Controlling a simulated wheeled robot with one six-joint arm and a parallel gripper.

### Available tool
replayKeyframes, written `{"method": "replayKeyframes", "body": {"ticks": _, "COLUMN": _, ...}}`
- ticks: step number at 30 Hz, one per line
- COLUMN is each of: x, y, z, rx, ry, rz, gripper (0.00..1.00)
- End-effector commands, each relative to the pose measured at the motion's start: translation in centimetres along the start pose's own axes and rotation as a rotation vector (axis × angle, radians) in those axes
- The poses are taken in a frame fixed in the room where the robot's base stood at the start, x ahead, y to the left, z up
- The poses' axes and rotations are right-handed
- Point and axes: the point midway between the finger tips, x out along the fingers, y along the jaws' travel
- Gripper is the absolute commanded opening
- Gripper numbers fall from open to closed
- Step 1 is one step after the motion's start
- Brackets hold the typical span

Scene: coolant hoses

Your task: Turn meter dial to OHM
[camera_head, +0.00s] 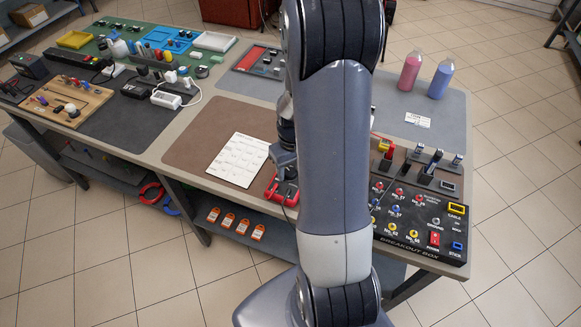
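My arm fills the middle of the head view and hides much of the bench behind it. The end of my gripper (283,157) shows just left of the arm, low over the brown mat. A red object (284,192) with a dark centre shows directly below it at the bench's front edge. It is partly hidden, and I cannot tell whether it is the meter or whether my gripper touches it. No meter dial or OHM mark can be made out. The finger opening is too small and covered to read.
A white printed sheet (238,160) lies left of my gripper on the brown mat (190,140). A black breakout box (420,222) with coloured jacks stands right of my arm. Pink (410,72) and blue (441,80) bottles stand at the back right. Orange tags lie on the lower shelf (275,236).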

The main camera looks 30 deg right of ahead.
Motion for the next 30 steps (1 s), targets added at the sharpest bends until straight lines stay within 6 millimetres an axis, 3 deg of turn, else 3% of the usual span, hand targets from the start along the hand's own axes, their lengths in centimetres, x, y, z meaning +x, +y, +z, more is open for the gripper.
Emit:
{"method": "replayKeyframes", "body": {"ticks": 13, "x": -0.03, "y": 0.00, "z": 0.00, "rx": 0.000, "ry": 0.000, "rz": 0.000, "gripper": 0.10}}
{"method": "replayKeyframes", "body": {"ticks": 23, "x": 0.04, "y": 0.01, "z": 0.00, "rx": 0.054, "ry": 0.003, "rz": 0.000, "gripper": 0.10}}
{"method": "replayKeyframes", "body": {"ticks": 30, "x": 0.08, "y": 0.03, "z": 0.01, "rx": 0.209, "ry": 0.011, "rz": 0.000, "gripper": 0.10}}
